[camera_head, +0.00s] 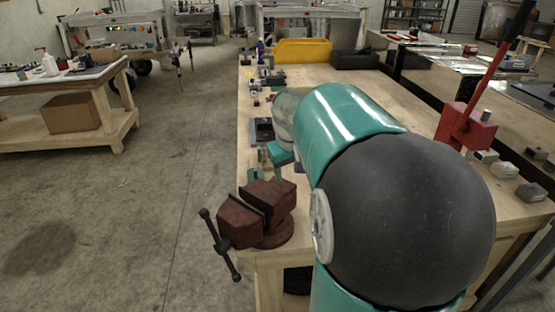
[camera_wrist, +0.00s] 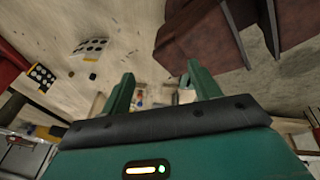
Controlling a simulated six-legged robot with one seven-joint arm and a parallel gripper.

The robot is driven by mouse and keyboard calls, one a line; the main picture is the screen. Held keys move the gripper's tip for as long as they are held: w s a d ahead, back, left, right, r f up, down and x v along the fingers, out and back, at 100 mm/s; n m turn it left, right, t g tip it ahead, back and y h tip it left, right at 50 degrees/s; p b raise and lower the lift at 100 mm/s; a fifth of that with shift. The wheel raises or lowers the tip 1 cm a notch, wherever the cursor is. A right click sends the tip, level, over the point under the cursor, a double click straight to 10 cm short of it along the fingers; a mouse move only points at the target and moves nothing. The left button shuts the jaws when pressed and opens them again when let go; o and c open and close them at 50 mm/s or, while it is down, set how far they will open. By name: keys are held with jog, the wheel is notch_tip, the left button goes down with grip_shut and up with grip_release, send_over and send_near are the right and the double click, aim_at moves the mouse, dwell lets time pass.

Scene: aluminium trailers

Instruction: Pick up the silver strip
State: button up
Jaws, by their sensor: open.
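I cannot make out the silver strip for certain in either view. My gripper (camera_wrist: 160,74) is open, with its two green fingers spread wide apart and nothing visibly held between them. In the head view my gripper (camera_head: 270,172) is low over the near left edge of the workbench (camera_head: 312,76), just beyond the vise, and my arm hides much of it. Small pale and coloured items show beyond the fingers in the wrist view, too small to name.
A dark red vise (camera_head: 262,212) is clamped at the bench's near left corner, close to my gripper; it also shows in the wrist view (camera_wrist: 205,35). A yellow bin (camera_head: 303,51) stands at the far end. A red lever press (camera_head: 466,128) and grey blocks are at right.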

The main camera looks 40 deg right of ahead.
jog(key=s+d+m+t, duration=0.1)
jog(key=s+d+m, duration=0.15)
jog(key=d, duration=0.65)
jog(key=s+d+m+t, duration=0.1)
jog(key=s+d, duration=0.2)
jog(key=d, duration=0.7)
jog(key=x, duration=1.2)
jog(key=shift+a+f, duration=0.2)
jog(key=shift+f, duration=0.2)
jog(key=shift+n, duration=0.25)
grip_shut()
jog(key=shift+r, duration=0.15)
